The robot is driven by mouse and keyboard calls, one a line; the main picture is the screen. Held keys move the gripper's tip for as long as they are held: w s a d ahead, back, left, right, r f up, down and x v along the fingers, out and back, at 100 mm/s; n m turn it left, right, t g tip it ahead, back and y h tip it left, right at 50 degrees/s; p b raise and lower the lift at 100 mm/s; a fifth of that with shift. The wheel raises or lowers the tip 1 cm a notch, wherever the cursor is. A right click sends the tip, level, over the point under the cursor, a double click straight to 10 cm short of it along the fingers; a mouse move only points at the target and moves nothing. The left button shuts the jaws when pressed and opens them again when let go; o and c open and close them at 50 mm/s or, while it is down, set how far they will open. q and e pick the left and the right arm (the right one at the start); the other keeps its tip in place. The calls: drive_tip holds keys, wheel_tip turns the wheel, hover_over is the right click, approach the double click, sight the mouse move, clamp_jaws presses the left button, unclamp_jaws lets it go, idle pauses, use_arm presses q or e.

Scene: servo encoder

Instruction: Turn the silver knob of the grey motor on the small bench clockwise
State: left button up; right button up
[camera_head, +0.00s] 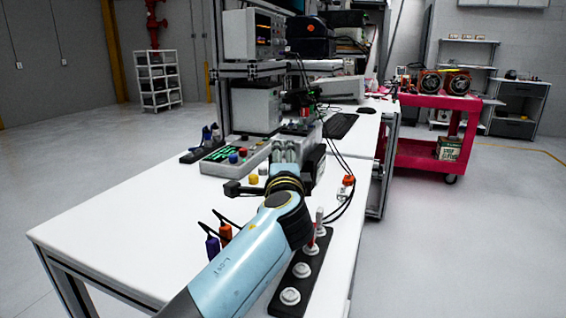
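My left arm comes in from the bottom and reaches over the white bench (120,235). Its wrist and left gripper (288,158) are at the far part of the bench, pointing away from the camera. The fingertips are small and partly hidden by my wrist, so open or shut does not show. A light grey shape lies just beyond the wrist. I cannot tell whether it is the grey motor or part of my gripper. The silver knob cannot be made out. My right gripper is not in view.
A grey box with coloured buttons (235,158) is left of my gripper. A black strip with white round pieces (291,296) lies right of my forearm. Purple (212,246) and orange (225,234) plugs stand to its left. The bench's left front is clear. A red cart (432,150) stands at right.

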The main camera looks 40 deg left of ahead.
sight(283, 156)
use_arm(q)
wheel_tip(283, 156, up, 10)
drive_tip(key=shift+r, duration=0.1)
idle(0.5)
drive_tip(key=shift+s, duration=0.1)
